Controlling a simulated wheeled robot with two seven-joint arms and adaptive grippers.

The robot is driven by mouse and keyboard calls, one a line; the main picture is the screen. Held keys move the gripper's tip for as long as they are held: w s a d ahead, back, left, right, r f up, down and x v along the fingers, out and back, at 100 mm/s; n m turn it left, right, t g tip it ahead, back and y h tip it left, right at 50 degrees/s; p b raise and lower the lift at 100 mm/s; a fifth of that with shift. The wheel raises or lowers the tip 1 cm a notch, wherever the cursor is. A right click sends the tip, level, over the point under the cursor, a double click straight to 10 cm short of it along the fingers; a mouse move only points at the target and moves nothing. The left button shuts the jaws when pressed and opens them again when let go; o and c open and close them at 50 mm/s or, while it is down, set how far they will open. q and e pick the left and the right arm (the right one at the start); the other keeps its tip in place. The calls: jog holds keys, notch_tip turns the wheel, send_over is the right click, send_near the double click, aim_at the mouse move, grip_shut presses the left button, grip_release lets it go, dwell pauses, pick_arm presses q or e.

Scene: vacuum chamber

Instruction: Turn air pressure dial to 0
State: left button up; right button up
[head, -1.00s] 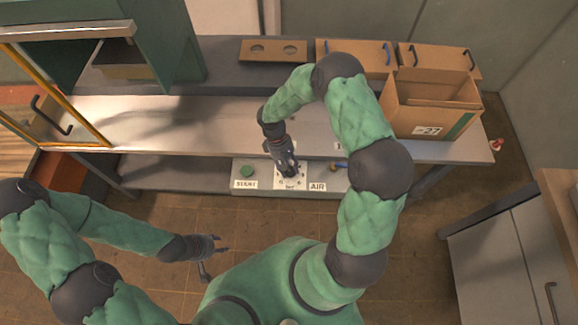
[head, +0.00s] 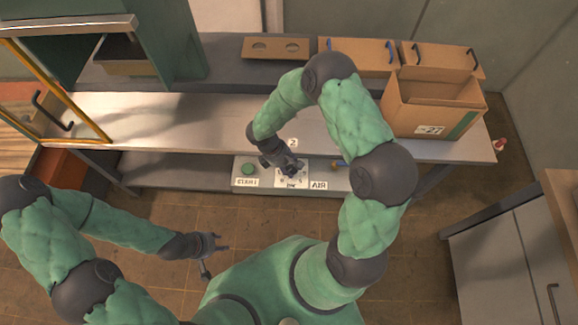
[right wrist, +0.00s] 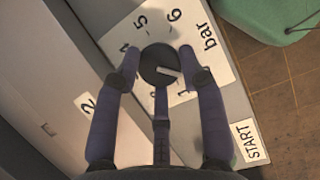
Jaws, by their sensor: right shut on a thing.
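The air pressure dial is a round black knob (right wrist: 155,62) with a white pointer mark, on a white plate (right wrist: 204,75) with numbers and "bar". In the right wrist view the mark points right and slightly down; 5 and 6 are readable, and other numbers are partly covered. My right gripper (right wrist: 160,67) is shut on the knob, its fingers around it. In the head view my right gripper (head: 294,168) covers most of the dial. My left gripper (head: 216,254) is open and empty above the floor, away from the panel.
The grey control panel (head: 268,185) also bears a green button (head: 248,169) and START and AIR labels. A metal bench (head: 200,120) is above it. An open cardboard box (head: 430,105) stands on the bench at right. A cabinet (head: 505,245) is at far right.

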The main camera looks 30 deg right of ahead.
jog(key=shift+d+n, duration=0.1)
jog(key=shift+n, duration=0.2)
jog(key=o, duration=1.2)
jog(key=shift+d, duration=0.1)
jog(key=shift+c, duration=0.2)
jog(key=shift+a+r, duration=0.2)
jog(key=shift+r, duration=0.05)
jog(key=v, duration=1.1)
jog(key=shift+r, duration=0.25)
